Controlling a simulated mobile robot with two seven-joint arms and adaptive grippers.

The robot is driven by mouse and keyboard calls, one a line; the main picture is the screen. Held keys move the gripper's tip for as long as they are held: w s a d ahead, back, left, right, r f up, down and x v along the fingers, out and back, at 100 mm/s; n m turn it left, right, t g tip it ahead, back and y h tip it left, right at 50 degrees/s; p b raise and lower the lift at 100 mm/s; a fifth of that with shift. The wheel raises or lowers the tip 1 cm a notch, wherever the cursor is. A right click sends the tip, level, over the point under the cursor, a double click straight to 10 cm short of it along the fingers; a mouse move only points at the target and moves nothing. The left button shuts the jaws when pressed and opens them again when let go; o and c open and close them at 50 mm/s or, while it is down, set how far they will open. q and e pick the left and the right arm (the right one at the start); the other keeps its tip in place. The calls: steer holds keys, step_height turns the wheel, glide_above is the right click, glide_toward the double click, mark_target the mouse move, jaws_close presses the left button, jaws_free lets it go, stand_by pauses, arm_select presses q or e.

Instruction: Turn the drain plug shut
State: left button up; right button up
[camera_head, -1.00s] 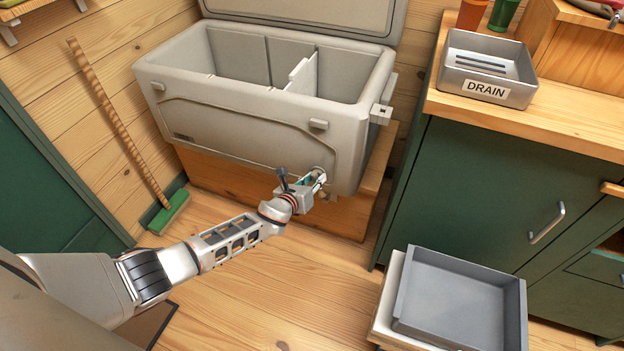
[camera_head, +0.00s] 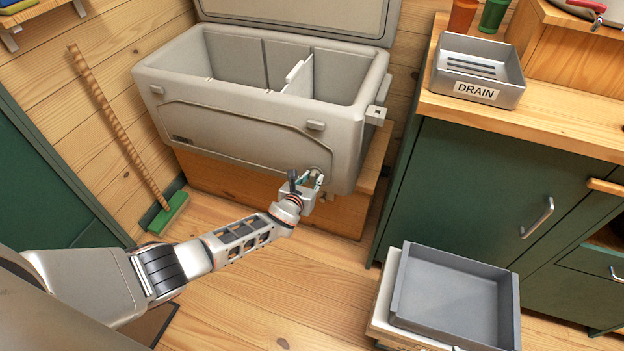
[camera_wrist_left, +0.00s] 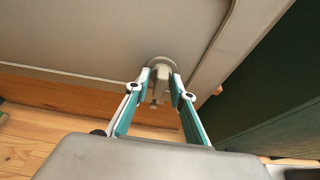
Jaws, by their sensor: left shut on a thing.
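The grey cooler (camera_head: 250,130) stands with its lid open. Its drain plug (camera_wrist_left: 161,82) is a pale grip piece on a round collar, low on the cooler's front wall, near the right end. My left gripper (camera_head: 313,176) reaches it from the front. In the left wrist view its teal-padded fingers stand on both sides of the plug and are shut on it. In the head view the fingers largely hide the plug. My right gripper is in neither view.
The cooler rests on a wooden platform (camera_head: 230,184). A green cabinet (camera_head: 470,190) stands on the right, with a tray marked DRAIN (camera_head: 478,90) on top. A grey tray (camera_head: 455,300) is at the lower right. A broom (camera_head: 125,140) leans at the left.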

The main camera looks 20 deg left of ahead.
arm_select(q)
steer(key=o, duration=0.9)
steer(key=shift+o, duration=1)
steer(key=shift+s+r, duration=0.1)
steer(key=shift+s, duration=0.35)
steer(key=v, duration=1.1)
steer(key=shift+r, duration=0.15)
